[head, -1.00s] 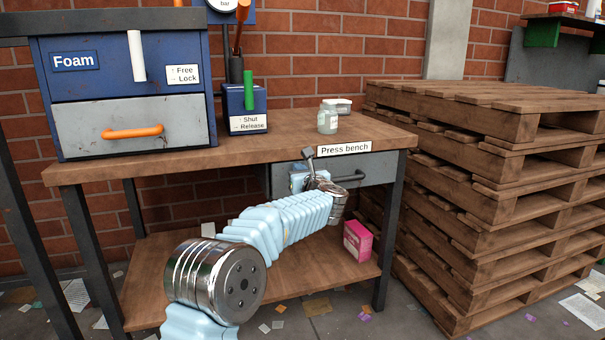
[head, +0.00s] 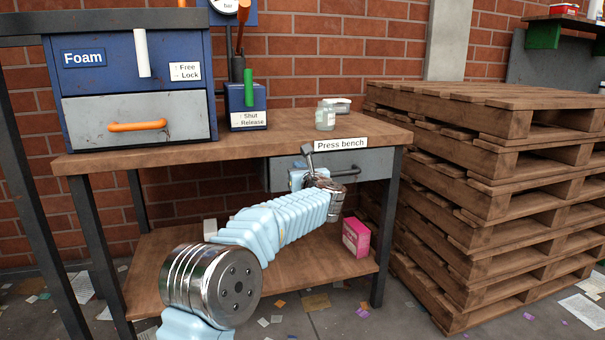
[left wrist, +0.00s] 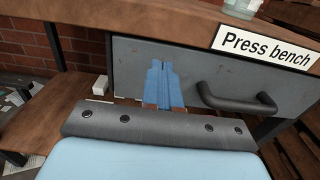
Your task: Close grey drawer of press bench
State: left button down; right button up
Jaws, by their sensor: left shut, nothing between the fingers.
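The grey drawer (head: 375,163) of the press bench (head: 230,150) sits under the right part of the wooden top, below the "Press bench" label. Its front looks about flush with the bench, with no clear gap showing. Its dark bar handle (left wrist: 237,99) is right of my fingers in the left wrist view. My left gripper (head: 296,179) is shut and empty, its blue fingers (left wrist: 163,84) pointing at the drawer front (left wrist: 205,68), left of the handle. Whether the tips touch the front I cannot tell. My wrist hides part of the drawer in the head view. My right gripper is not in view.
A blue Foam cabinet (head: 130,72) with its own grey drawer stands on the bench top, beside a small blue box (head: 245,104) with a green lever. A jar (head: 325,116) is near the label. A pink box (head: 356,237) sits on the lower shelf. Stacked pallets (head: 480,200) crowd the right.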

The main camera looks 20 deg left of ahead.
pick_arm(q)
jog(key=v, duration=1)
notch_tip(320, 180, down, 22)
jog(key=w+d+m+h, duration=0.1)
jog(key=d+m+h, duration=0.35)
jog(key=m, duration=1.05)
jog(key=s+d+f+m+g+h, duration=0.1)
jog(key=s+f+m+g+h, duration=0.1)
jog(key=s+f+m, duration=0.5)
jog(key=s+f+m+g+h, duration=0.2)
jog(key=s+f+m+h, duration=0.1)
jog(key=f, duration=0.7)
jog(key=s+d+f+m+g+h, duration=0.15)
jog(key=s+f+m, duration=0.3)
jog(key=f, duration=0.45)
jog(key=s+d+f+m+g+h, duration=0.1)
jog(key=s+f+m+g, duration=0.25)
jog(key=s, duration=0.45)
jog(key=s+d+f+m+g+h, duration=0.1)
jog(key=s+f+m+g, duration=0.2)
jog(key=s, duration=0.5)
jog(key=s+d+f+m+g+h, duration=0.1)
jog(key=s+f+m, duration=0.2)
jog(key=s+m, duration=0.3)
notch_tip(320, 180, up, 16)
jog(key=s+p, duration=0.2)
jog(key=p, duration=1.3)
jog(key=shift+s+d+n+g+h, duration=0.2)
jog(key=shift+d+n+g+h, duration=0.1)
jog(key=shift+g+h, duration=0.1)
